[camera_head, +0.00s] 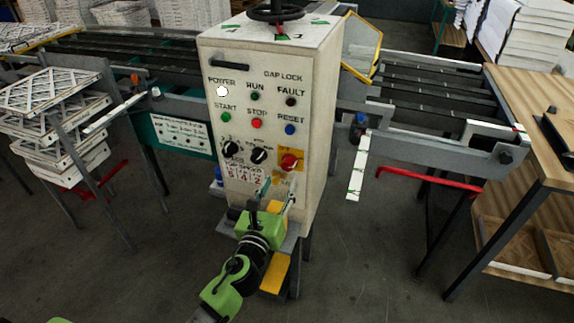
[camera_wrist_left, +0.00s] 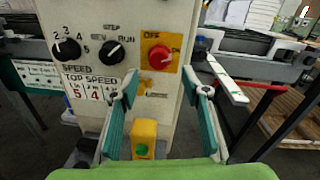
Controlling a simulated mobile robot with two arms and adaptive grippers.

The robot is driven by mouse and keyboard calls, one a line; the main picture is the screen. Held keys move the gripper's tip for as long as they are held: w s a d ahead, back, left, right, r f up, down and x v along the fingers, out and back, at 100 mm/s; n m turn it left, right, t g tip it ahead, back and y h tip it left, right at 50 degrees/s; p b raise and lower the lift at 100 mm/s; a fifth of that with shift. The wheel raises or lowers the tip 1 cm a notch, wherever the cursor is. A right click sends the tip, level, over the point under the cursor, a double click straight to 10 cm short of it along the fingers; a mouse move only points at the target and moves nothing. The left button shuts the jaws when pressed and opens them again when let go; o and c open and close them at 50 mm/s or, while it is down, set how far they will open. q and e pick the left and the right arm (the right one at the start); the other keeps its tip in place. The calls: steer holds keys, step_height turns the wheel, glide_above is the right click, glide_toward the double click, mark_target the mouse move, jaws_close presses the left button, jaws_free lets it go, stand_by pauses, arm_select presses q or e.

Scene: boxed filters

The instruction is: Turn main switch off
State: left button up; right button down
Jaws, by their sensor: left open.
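The main switch (camera_head: 290,161) is a red rotary knob on a yellow plate, low on the right of the control cabinet's (camera_head: 272,75) front panel. It also shows in the left wrist view (camera_wrist_left: 160,57), with OFF at its upper left and ON at its right; its exact pointing is hard to read. My left gripper (camera_head: 276,190) is open and empty in front of the panel, below the switch. In the left wrist view its two teal fingers (camera_wrist_left: 163,92) stand apart, with the switch above and between their tips. My right gripper is not in view.
Two black knobs (camera_head: 259,155) sit left of the switch. A yellow box with a green button (camera_wrist_left: 143,139) is below it. A wheel (camera_head: 276,10) tops the cabinet. Roller conveyors (camera_head: 440,95) flank it, with a red bar (camera_head: 428,180) at right. Open floor lies in front.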

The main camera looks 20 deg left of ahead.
mark_target(287, 167)
arm_select(q)
steer(key=w, duration=0.8)
steer(key=shift+a+f, duration=0.1)
steer(key=shift+a, duration=0.05)
steer(key=shift+c, duration=0.2)
steer(key=c, duration=1)
